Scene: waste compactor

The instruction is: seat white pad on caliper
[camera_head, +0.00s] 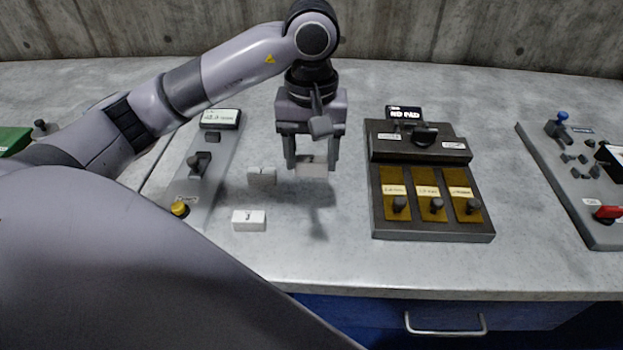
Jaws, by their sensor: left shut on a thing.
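My left gripper (312,168) comes down from above over the middle of the bench, its fingers pointing downward. It is shut on a small white pad (313,170), held above the bench with a shadow below it. A dark station (417,155) to the right, seemingly the caliper, has a small screen (404,113) that reads "NO PAD". A dark knob-like part (424,135) sits on its upper block. The held pad is to the left of this station and apart from it. My right gripper is not in view.
A grey panel (207,165) with a display and yellow button stands left. Another panel (580,185) with a red handle is far right. Bench front is clear.

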